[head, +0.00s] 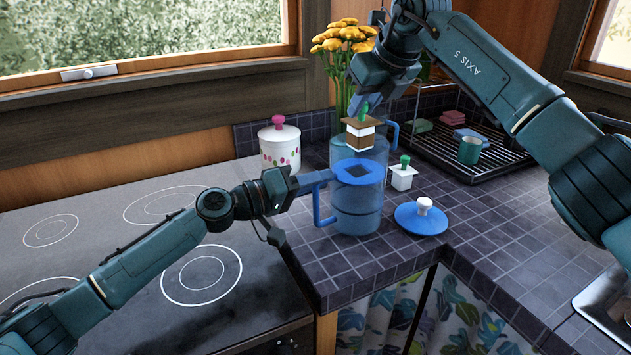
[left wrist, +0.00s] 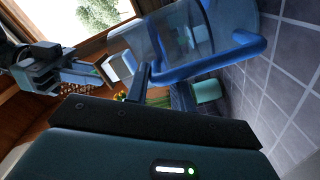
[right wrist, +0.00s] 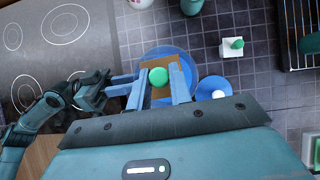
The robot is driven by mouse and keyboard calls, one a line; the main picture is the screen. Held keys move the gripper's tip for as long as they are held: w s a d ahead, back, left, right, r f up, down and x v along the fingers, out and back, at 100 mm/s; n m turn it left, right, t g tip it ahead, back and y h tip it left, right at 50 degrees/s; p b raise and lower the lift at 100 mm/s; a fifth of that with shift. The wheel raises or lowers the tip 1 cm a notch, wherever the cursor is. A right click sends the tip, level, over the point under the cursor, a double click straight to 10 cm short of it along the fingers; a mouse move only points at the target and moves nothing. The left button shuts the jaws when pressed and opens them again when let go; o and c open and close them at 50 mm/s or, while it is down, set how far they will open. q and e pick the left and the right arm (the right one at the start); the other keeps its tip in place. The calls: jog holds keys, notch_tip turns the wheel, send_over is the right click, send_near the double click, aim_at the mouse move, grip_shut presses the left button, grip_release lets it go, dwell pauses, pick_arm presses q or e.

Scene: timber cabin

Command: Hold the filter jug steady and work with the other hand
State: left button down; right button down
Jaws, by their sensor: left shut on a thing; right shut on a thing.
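The jug also shows in the left wrist view (left wrist: 178,38). My right gripper (head: 364,103) is shut on the green knob of a brown-and-white cartridge (head: 359,136), held apart above the jug's top. A white cartridge (head: 403,180) with a green knob stands right of the jug. The blue lid (head: 412,220) with a white knob lies on the counter in front of it.
A dotted white pot (head: 280,147) stands behind left. A drying rack (head: 440,150) with a green cup (head: 470,151) is at right. The hob (head: 120,250) is clear beneath my left arm.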

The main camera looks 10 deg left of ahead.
pick_arm(q)
jog(key=shift+f, duration=0.45)
jog(key=c, duration=1.3)
grip_release()
jog(key=shift+o, duration=1)
jog(key=shift+r, duration=0.25)
